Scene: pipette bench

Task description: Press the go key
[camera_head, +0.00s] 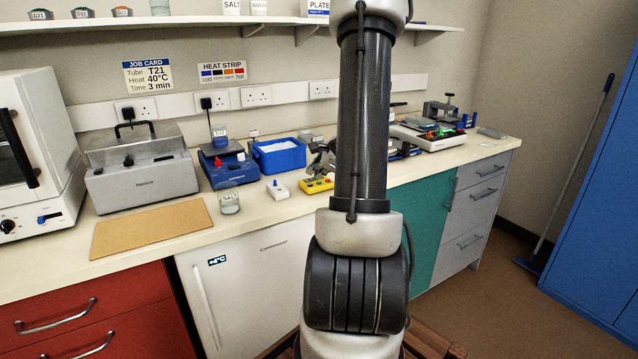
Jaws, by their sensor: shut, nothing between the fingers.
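No key marked "go" can be read at this size. A small yellow box (317,185) with small dark and red spots on its top lies near the front of the bench, just left of my upright arm. I cannot tell which spot is a key for go. My arm stands in the middle of the view and hides part of the bench behind it. A grey and dark angular shape (321,156) shows behind the yellow box, against the arm's left edge. I cannot tell what it is.
A cork-coloured board (151,228) lies farther left. A white device (430,136) stands right of my arm.

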